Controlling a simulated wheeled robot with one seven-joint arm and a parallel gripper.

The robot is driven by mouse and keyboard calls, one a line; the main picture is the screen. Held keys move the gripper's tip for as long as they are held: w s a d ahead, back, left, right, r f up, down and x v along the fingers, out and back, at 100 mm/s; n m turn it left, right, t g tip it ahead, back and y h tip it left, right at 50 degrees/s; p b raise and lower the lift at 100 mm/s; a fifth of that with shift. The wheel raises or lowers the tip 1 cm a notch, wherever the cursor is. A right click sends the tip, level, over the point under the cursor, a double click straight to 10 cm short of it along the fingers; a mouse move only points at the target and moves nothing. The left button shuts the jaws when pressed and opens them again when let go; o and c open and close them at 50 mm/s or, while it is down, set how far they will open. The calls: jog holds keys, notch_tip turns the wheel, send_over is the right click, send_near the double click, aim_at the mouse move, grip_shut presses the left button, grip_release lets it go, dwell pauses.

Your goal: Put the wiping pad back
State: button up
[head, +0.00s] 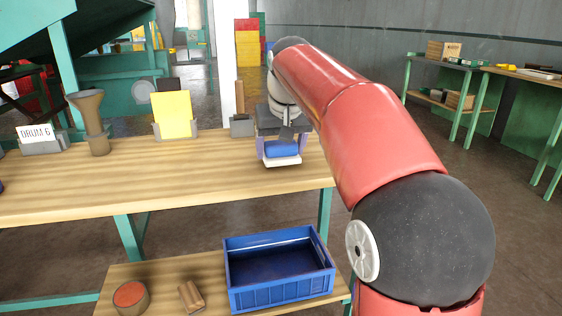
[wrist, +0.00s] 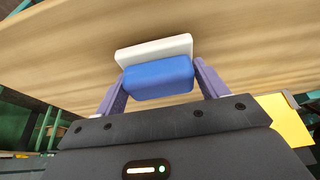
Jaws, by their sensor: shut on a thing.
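The wiping pad is a blue block (head: 281,148) with a white pad (head: 283,161) under it. It is near the right end of the wooden table (head: 150,188). My gripper (head: 280,146) is shut on the blue block, one purple finger on each side. In the wrist view the blue block (wrist: 158,78) sits between the fingers, with the white pad (wrist: 155,50) beyond it, facing the wood. I cannot tell whether the white pad touches the tabletop.
A grey holder with an upright wooden piece (head: 241,124), a yellow card (head: 173,112), a brown funnel-shaped thing (head: 91,120) and a DRUM 6 sign (head: 37,133) stand along the table's back. The lower shelf holds a blue crate (head: 280,290), a red-topped round thing (head: 130,296) and a wooden block (head: 190,296).

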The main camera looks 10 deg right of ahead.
jog(key=shift+f, duration=0.4)
jog(key=shift+f, duration=0.15)
jog(key=o, duration=0.9)
jog(key=shift+o, duration=0.2)
jog(key=shift+r, duration=0.4)
jog(key=p+v, duration=0.3)
jog(key=v, duration=0.9)
jog(key=s+f+t, duration=0.1)
jog(key=s+f, duration=2.3)
jog(key=f, duration=0.1)
jog(key=shift+s+f, duration=0.15)
jog(key=shift+s, duration=0.05)
